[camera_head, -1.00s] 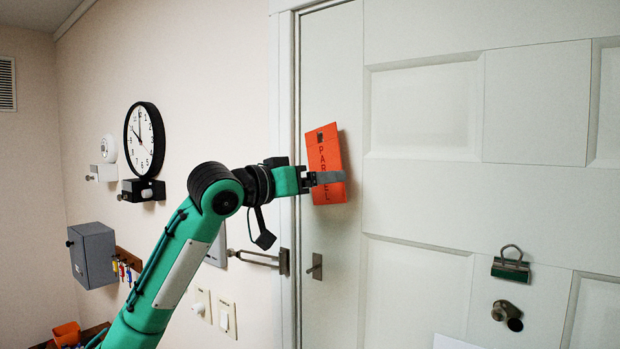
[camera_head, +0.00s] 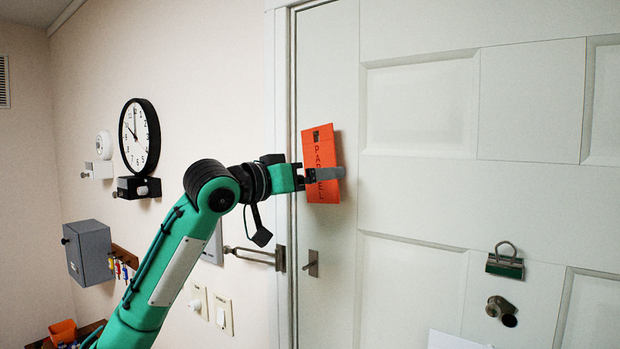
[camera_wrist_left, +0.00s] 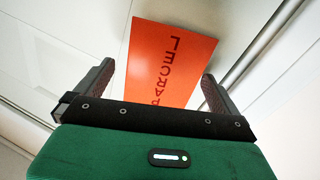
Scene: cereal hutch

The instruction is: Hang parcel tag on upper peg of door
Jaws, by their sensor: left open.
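The orange-red parcel tag (camera_head: 318,150) hangs upright and slightly tilted close against the white door (camera_head: 420,200), near its left edge. A dark square shows at its top and "PARCEL" reads down it. My left gripper (camera_head: 326,174) reaches in from the left at the tag's lower part. In the left wrist view the tag (camera_wrist_left: 165,55) lies between the two spread fingers of my left gripper (camera_wrist_left: 158,75), with gaps at the sides. The upper peg is not visible; the tag may cover it. A small metal peg plate (camera_head: 313,263) sits lower on the door. My right gripper is not in view.
A door latch arm (camera_head: 252,256) juts from the wall beside the frame. A clock (camera_head: 139,136) and grey box (camera_head: 88,252) are on the left wall.

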